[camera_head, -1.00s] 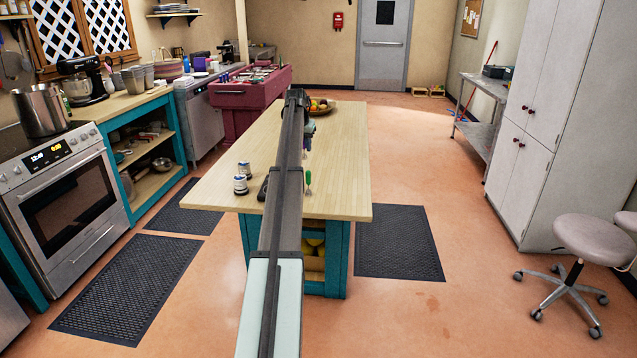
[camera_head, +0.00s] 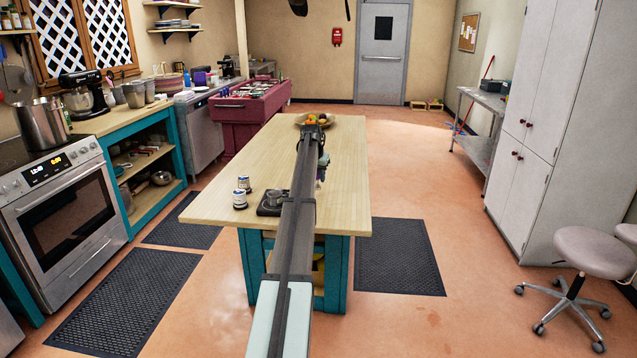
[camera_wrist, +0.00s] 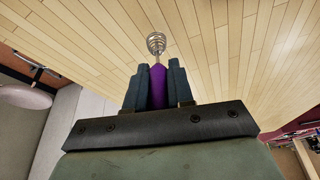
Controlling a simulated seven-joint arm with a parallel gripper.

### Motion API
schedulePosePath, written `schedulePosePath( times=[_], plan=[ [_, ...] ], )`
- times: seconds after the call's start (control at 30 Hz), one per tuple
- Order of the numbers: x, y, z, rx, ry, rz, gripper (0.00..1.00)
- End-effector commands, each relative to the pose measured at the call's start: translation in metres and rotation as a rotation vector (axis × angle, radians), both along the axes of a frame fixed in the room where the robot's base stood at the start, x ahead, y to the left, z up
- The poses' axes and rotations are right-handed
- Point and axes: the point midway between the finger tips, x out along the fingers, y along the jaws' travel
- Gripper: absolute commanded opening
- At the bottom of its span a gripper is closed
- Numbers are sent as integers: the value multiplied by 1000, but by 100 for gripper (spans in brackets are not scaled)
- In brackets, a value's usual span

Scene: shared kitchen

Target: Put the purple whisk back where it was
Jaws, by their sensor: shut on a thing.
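In the wrist view, my gripper (camera_wrist: 158,72) is shut on the purple whisk (camera_wrist: 157,88). The dark fingers stand on both sides of its purple handle. The wire head (camera_wrist: 156,43) points away from my gripper, with the pale wooden island top (camera_wrist: 90,45) behind it. I cannot tell whether the whisk touches the wood. In the head view, my arm reaches over the wooden island top (camera_head: 230,200) toward its far end. The arm hides most of my gripper there, and I cannot make out the whisk.
Two small white-and-blue jars (camera_head: 240,190) and a dark flat device (camera_head: 271,203) stand at the island's near left. A fruit bowl (camera_head: 314,120) is at its far end. A maroon counter (camera_head: 250,105) with several items lies beyond. The island's right side looks clear.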

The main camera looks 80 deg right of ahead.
Motion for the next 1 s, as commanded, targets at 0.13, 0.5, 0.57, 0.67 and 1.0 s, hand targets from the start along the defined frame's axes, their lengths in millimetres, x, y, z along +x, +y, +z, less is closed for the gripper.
schedulePosePath(
  times=[0.13,0.5,0.57,0.67,1.0],
  plan=[
    [0,1,-20,1,0,0,0],
    [0,0,-26,0,0,0,0],
    [0,0,-27,0,0,0,0],
    [0,0,-27,0,0,0,29],
    [0,0,-27,0,0,0,48]
  ],
)
